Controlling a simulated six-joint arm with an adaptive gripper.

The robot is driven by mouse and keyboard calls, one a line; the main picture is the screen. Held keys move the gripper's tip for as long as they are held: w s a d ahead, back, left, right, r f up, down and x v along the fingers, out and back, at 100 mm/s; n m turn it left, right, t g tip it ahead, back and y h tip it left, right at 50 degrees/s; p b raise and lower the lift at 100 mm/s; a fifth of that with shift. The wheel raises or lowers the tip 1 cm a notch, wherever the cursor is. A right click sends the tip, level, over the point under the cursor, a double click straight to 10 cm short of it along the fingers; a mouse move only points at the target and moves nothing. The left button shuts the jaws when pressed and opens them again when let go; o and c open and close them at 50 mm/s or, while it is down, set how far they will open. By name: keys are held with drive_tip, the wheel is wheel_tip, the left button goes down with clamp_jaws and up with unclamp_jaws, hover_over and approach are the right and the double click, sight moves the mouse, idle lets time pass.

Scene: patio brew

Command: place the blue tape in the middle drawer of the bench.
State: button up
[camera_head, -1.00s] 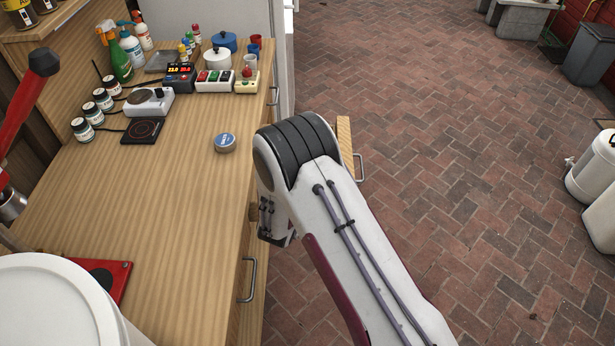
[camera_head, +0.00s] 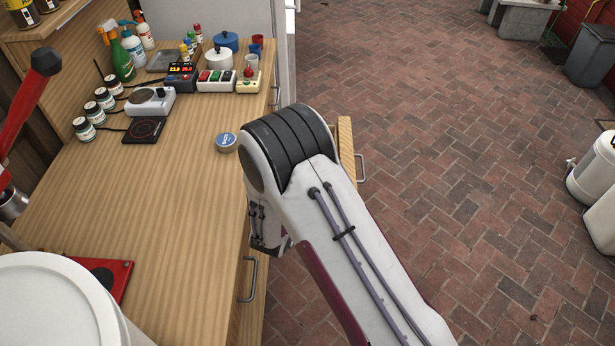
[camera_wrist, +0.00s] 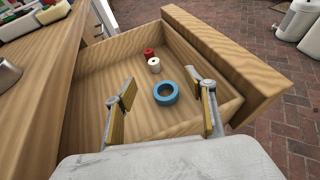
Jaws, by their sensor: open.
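The blue tape (camera_wrist: 166,93), a blue ring, appears to lie flat on the floor of an open wooden drawer (camera_wrist: 190,129) in the wrist view. My gripper (camera_wrist: 161,83) is open above the drawer, one finger on each side of the tape in the picture and apart from it. In the head view the open drawer (camera_head: 346,140) shows only in part behind my arm, and my gripper is hidden. I cannot tell from these views whether this is the middle drawer of the bench (camera_head: 180,220).
A white spool (camera_wrist: 154,65) and a red spool (camera_wrist: 149,53) stand in the drawer beyond the tape. A round blue-topped tin (camera_head: 225,142) sits on the bench top. Bottles, pots and small devices crowd the bench's far end. The brick floor to the right is mostly clear.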

drive_tip(key=shift+v, duration=1.6)
drive_tip(key=shift+w+r, duration=0.15)
wheel_tip(320, 180, up, 12)
drive_tip(key=n+g+y, duration=0.2)
drive_tip(key=n+y, duration=0.2)
drive_tip(key=n, duration=0.5)
drive_tip(key=s+d+r+n+g+y, duration=0.1)
drive_tip(key=s+d+r+n, duration=0.15)
drive_tip(key=r+n, duration=0.25)
drive_tip(key=s+d+r+n+y, duration=0.1)
drive_tip(key=s+r+n, duration=0.2)
drive_tip(key=r+n, duration=0.2)
drive_tip(key=s+d+r+n+g+h, duration=0.1)
drive_tip(key=s+d+r+n, duration=0.1)
drive_tip(key=s+d+n, duration=0.3)
drive_tip(key=s+d+r+n+g, duration=0.2)
drive_tip(key=s+d+n, duration=0.4)
drive_tip(key=s, duration=0.8)
drive_tip(key=s+d+r+n+g+h, duration=0.1)
drive_tip(key=s+d+r+n, duration=0.1)
drive_tip(key=s+d+n, duration=0.3)
drive_tip(key=s+n, duration=0.4)
drive_tip(key=s, duration=0.1)
drive_tip(key=shift+s+d+r+h, duration=0.15)
drive_tip(key=shift+d+r+h, duration=0.15)
drive_tip(key=shift+d+r, duration=0.1)
